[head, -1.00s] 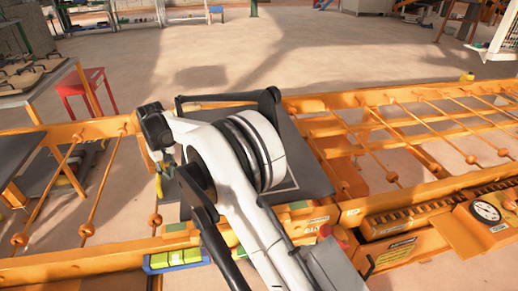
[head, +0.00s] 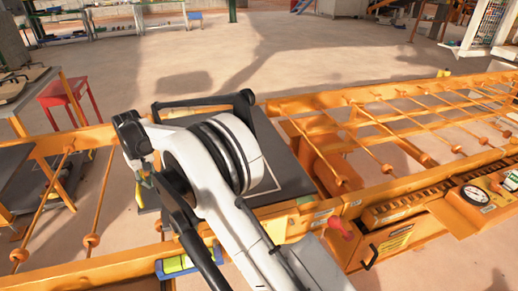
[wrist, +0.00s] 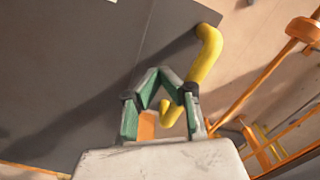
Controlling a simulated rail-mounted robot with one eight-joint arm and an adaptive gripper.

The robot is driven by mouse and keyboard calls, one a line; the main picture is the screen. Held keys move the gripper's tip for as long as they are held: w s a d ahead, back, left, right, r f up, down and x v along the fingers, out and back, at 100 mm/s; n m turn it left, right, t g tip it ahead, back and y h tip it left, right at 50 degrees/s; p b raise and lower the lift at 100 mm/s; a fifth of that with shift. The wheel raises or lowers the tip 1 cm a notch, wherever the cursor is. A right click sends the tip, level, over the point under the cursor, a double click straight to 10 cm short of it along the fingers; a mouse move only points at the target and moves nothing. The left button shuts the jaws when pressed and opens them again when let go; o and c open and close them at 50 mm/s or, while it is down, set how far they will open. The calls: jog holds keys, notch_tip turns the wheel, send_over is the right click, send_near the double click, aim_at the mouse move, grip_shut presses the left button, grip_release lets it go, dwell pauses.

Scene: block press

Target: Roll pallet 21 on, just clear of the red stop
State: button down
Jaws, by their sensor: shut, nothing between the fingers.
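The dark grey pallet plate (head: 290,165) lies flat on the orange roller frame, partly hidden behind my white arm. Its number cannot be read. A black bar stands along its back edge. A small red part (head: 341,228), perhaps the red stop, sits at the front rail to the right of the plate. My gripper (wrist: 160,74) is shut and empty, with green fingers, over the plate's edge in the wrist view. A bent yellow handle (wrist: 208,58) is just beside its fingers; I cannot tell whether they touch. In the head view the gripper is mostly hidden by my arm.
The orange frame (head: 380,170) with thin roller rods runs on, empty, to the right. A dial gauge (head: 475,195) sits on the front right. A blue-edged level (head: 178,264) lies at the front rail. A red stool (head: 68,95) stands behind on the left.

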jog(key=shift+d, duration=0.1)
jog(key=s+a, duration=0.3)
jog(key=a, duration=0.6)
jog(key=shift+s+a+p, duration=0.3)
jog(key=shift+p, duration=0.05)
dwell(1.5)
jog(key=shift+d, duration=0.1)
jog(key=shift+w+d, duration=0.4)
jog(key=shift+d, duration=0.45)
notch_tip(320, 180, up, 10)
jog(key=p, duration=0.4)
jog(key=shift+r, duration=0.1)
